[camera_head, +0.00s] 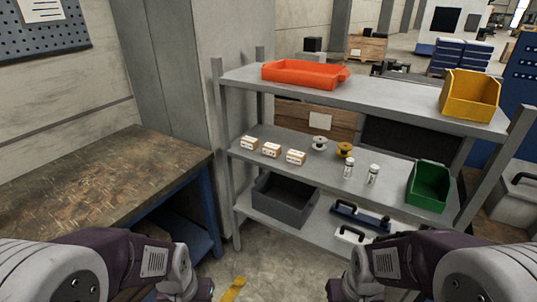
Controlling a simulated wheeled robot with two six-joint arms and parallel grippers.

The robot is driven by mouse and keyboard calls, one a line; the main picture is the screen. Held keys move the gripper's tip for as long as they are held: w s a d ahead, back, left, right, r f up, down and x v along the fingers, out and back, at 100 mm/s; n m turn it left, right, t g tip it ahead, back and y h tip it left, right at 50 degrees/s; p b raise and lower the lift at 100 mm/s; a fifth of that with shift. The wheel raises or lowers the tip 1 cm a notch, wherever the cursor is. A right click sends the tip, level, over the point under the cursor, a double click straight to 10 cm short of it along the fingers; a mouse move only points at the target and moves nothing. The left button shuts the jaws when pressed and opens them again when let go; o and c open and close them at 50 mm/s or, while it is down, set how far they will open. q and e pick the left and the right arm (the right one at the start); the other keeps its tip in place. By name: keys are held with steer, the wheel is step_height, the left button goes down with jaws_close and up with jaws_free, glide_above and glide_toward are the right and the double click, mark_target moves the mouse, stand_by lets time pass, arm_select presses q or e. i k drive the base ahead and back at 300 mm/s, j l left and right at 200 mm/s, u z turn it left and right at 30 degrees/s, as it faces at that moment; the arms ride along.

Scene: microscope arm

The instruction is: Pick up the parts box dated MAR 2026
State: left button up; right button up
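Three small tan boxes with white labels stand in a row on the middle shelf of a grey rack: a left box (249,143), a middle box (271,149) and a right box (295,156). The print on their labels is too small to read, so I cannot tell which one is dated MAR 2026. The boxes stand apart with small gaps. My two arms come in at the bottom left and bottom right, well short of the rack. Both grippers are out of view below the bottom edge.
A worn workbench (95,185) stands at left. Open floor lies before the rack.

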mark_target(294, 157)
steer(key=i+j+z, duration=0.2)
steer(key=i, duration=0.35)
steer(key=i+j+z, duration=0.2)
steer(key=i, duration=0.35)
steer(key=l, duration=0.1)
